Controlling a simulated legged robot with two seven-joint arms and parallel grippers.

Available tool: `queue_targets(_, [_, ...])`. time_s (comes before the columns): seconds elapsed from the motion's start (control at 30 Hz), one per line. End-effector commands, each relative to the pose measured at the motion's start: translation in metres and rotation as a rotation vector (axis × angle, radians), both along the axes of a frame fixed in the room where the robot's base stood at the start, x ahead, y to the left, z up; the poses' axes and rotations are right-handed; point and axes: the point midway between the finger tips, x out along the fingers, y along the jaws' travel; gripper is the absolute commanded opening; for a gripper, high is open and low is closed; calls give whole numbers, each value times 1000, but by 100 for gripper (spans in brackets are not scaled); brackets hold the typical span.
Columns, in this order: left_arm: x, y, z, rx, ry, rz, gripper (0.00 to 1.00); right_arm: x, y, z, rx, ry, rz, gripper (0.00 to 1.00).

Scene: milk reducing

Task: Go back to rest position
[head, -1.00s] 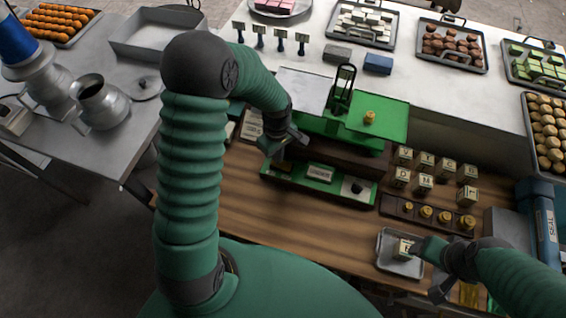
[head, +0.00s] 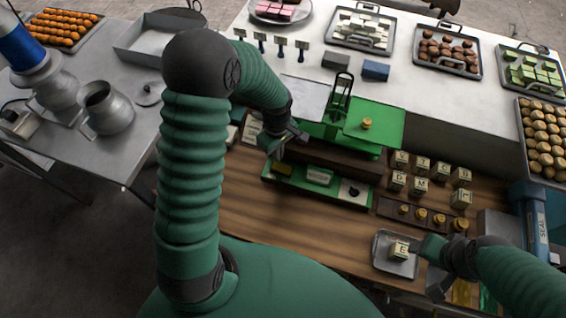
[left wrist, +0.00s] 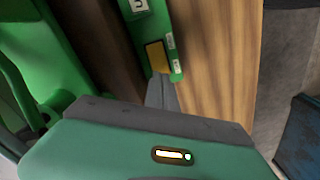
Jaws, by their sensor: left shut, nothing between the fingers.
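My left gripper (head: 280,146) is shut and empty. It hangs above the left end of the green balance scale (head: 374,126), close to the yellow patch on its front strip. In the left wrist view the closed fingers (left wrist: 161,92) point at that yellow patch (left wrist: 157,57); I cannot tell whether they touch it. My right gripper (head: 432,250) is at the lower right, beside a letter block (head: 399,250) on a small metal tray (head: 383,264). Its fingers are too small and overlapped to tell open from shut.
Several letter blocks (head: 421,186) and a brass weight rack (head: 385,208) stand right of the scale. A blue sealer (head: 535,225) stands at the far right. Trays of sweets line the white counter (head: 285,60) behind. A metal table (head: 75,148) with a jug (head: 105,108) is left.

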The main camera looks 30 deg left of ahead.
Motion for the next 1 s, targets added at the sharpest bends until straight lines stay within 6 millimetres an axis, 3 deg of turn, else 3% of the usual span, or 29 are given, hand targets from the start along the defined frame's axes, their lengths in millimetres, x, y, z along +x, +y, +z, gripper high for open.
queue_targets(0.2, [0, 0, 24, 0, 0, 1, 0, 0, 0, 20, 0, 0, 0, 62])
queue_targets(0.67, [0, -1, 22, 1, -1, -6, 0, 0, 0, 17, 0, 0, 0, 62])
queue_targets(0.77, [-5, -8, 15, 8, -20, -109, 0, 0, 0, 0, 0, 0, 0, 62])
queue_targets(0.83, [-16, -20, 8, 22, -48, -281, 0, 0, 0, -24, 0, 0, 0, 62])
queue_targets(1.0, [-60, -57, -12, 88, -145, -876, 0, 0, 0, -87, 0, 1, 0, 62])
